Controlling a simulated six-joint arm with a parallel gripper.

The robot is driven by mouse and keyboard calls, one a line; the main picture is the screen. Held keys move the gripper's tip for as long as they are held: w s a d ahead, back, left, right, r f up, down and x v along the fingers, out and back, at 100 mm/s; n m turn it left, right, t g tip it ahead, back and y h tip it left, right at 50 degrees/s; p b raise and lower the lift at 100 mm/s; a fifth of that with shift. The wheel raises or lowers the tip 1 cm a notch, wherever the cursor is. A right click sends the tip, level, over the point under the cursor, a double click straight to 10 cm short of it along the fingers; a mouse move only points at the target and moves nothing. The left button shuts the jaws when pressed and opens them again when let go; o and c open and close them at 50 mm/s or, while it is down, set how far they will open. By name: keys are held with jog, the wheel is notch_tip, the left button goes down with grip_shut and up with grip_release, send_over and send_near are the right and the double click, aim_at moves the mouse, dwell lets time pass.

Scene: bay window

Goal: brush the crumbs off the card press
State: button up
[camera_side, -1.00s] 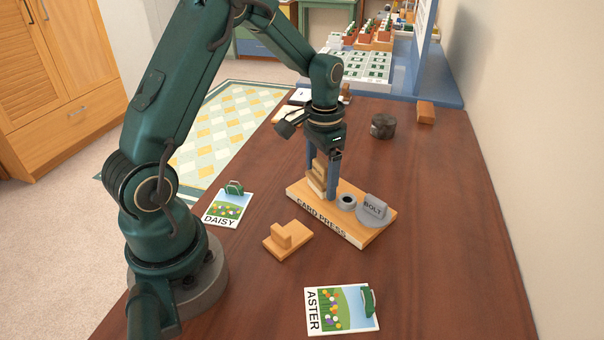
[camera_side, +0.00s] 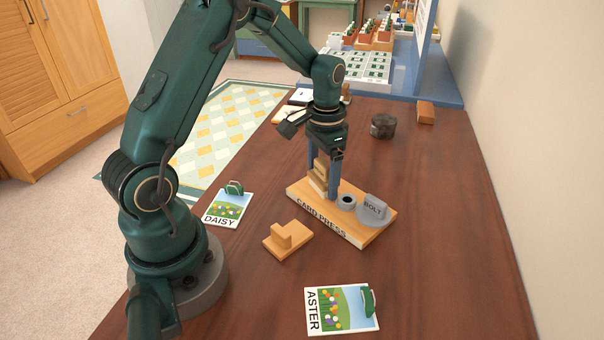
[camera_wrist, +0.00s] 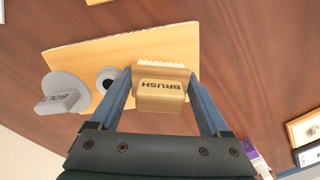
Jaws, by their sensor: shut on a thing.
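The card press (camera_side: 330,225) is a light wooden board lettered CARD PRESS, lying on the brown table; it also shows in the wrist view (camera_wrist: 75,62). A grey ring (camera_side: 346,202) and a grey piece lettered BOLT (camera_side: 373,209) sit on it. My gripper (camera_side: 326,180) is over the board's left end. In the wrist view my gripper (camera_wrist: 165,95) is shut on a tan block lettered BRUSH (camera_wrist: 161,88), with pale bristles against or just above the board. I cannot make out any crumbs.
A wooden stepped block (camera_side: 287,240) lies in front of the press. An ASTER card (camera_side: 340,309) and a DAISY card (camera_side: 227,209) lie on the table. A dark round pot (camera_side: 382,126) and a small wooden block (camera_side: 426,113) stand behind. The table's right side is clear.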

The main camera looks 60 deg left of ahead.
aim_at(310, 196)
jog(key=s, duration=0.1)
jog(key=s+d, duration=0.1)
jog(key=s, duration=0.1)
jog(key=shift+s, duration=0.2)
jog(key=shift+r, duration=0.1)
notch_tip(310, 196, up, 8)
dwell(0.4)
dwell(0.5)
